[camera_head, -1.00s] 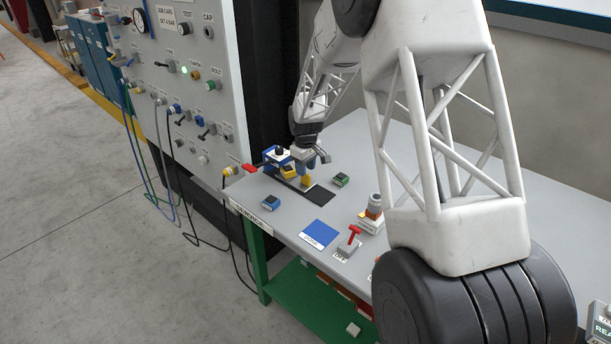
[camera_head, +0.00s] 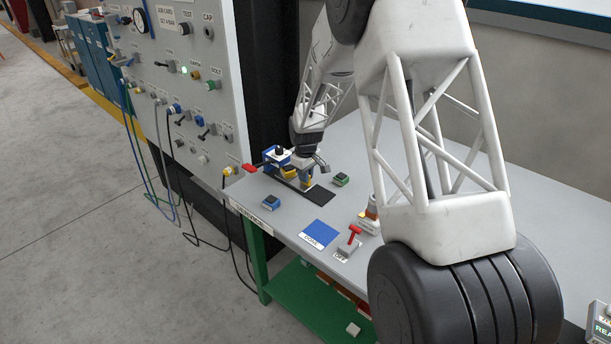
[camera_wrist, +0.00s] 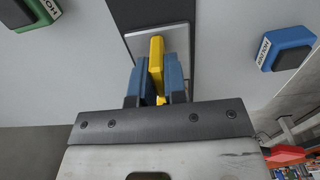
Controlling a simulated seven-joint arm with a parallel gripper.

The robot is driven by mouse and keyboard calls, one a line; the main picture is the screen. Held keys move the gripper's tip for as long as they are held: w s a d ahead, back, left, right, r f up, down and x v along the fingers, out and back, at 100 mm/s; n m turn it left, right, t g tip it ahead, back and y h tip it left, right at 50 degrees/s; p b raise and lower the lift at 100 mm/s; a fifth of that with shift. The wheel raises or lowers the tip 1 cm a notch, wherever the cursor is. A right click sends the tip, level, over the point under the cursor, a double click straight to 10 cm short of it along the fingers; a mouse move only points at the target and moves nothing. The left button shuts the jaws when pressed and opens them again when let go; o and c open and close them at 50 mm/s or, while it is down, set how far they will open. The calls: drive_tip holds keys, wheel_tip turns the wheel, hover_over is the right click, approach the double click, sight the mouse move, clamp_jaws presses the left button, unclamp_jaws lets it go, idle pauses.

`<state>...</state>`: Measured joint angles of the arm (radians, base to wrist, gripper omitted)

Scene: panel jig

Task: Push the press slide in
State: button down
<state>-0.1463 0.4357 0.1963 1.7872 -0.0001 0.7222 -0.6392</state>
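My gripper (camera_head: 308,175) is down at the handle. In the wrist view its blue fingers (camera_wrist: 158,82) lie close against both sides of the handle, with no clear gap.
The upright panel (camera_head: 190,90) with cables is left.

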sight(297, 180)
drive_tip(key=shift+a, duration=0.1)
drive_tip(key=shift+w+a, duration=1.3)
drive_tip(key=shift+w, duration=0.05)
drive_tip(key=c, duration=1.2)
unclamp_jaws()
drive_tip(key=shift+o, duration=0.2)
drive_tip(key=shift+r, duration=0.15)
wheel_tip(297, 180, up, 8)
drive_tip(key=shift+f, duration=0.25)
drive_tip(key=shift+r, duration=0.1)
